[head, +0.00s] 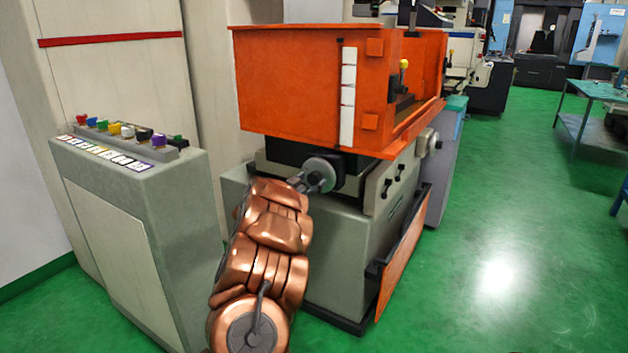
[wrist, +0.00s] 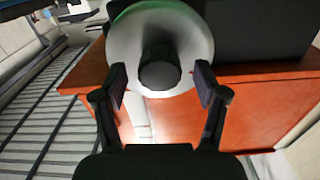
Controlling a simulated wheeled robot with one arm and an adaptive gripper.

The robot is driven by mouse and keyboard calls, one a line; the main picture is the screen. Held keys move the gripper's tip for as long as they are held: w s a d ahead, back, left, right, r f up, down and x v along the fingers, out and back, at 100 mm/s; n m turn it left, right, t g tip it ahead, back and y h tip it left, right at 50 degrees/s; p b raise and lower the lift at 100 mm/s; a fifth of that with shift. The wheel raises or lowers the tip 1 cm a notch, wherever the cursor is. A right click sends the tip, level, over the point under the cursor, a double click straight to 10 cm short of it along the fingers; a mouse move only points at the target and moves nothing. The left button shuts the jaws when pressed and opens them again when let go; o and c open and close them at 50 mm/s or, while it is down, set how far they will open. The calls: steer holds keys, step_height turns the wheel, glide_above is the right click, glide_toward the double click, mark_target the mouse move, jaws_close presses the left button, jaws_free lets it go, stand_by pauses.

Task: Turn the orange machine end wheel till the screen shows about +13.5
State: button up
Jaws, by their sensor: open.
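The end wheel (head: 322,173) is a grey disc on the end of the orange machine (head: 290,90), below its orange tank. In the wrist view the wheel (wrist: 197,48) shows as a pale disc with a dark round knob (wrist: 160,68) standing out from it. My gripper (head: 308,184) is at the wheel in the head view. In the wrist view my gripper (wrist: 160,80) is open, with one finger on each side of the knob and gaps showing between. I cannot make out a screen with a reading in either view.
A grey control cabinet (head: 130,200) with coloured buttons stands close to the left of my arm. An orange panel (head: 402,255) leans low at the machine's right. The green floor (head: 500,220) to the right is clear. A green table (head: 600,90) stands farther back.

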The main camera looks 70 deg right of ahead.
steer(key=p+v, duration=0.1)
steer(key=v, duration=0.6)
steer(key=shift+a, duration=0.2)
stand_by(0.4)
stand_by(0.5)
